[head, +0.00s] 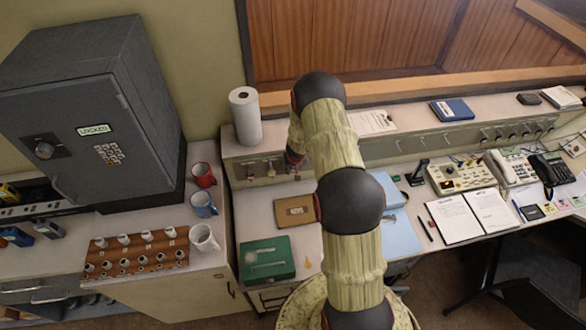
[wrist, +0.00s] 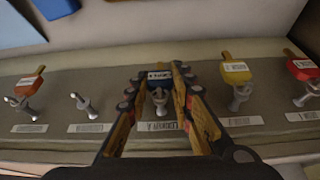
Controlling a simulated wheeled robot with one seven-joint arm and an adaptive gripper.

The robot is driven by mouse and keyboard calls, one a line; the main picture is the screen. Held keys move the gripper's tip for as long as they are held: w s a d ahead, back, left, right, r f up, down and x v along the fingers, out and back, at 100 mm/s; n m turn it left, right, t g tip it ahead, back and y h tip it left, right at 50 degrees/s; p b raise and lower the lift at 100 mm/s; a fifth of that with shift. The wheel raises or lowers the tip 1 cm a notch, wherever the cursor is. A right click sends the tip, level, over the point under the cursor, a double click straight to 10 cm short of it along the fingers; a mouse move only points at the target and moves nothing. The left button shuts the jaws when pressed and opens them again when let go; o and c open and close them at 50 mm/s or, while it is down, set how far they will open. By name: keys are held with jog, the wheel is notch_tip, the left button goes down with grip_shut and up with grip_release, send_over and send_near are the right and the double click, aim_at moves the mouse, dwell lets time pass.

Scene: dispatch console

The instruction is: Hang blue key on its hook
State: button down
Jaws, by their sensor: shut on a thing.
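In the wrist view, the blue key (wrist: 159,76) has a blue head with a white tag and sits between the fingers of my gripper (wrist: 157,90), which is shut on it. The key is in front of a metal hook (wrist: 163,103) on the grey key rail (wrist: 60,82). I cannot tell whether the key touches or hangs on that hook. In the head view, my gripper (head: 293,160) is at the rail below the ledge, mostly hidden behind my arm, and the blue key is not visible there.
A yellow key (wrist: 237,74) and another red key (wrist: 302,68) hang right.

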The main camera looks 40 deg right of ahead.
jog(key=shift+w+d, duration=0.15)
jog(key=shift+w, duration=0.15)
jog(key=c, duration=1.5)
grip_release()
jog(key=shift+s, duration=0.1)
jog(key=p+v, duration=0.2)
jog(key=v, duration=0.3)
jog(key=shift+s+r, duration=0.2)
jog(key=shift+r, duration=0.15)
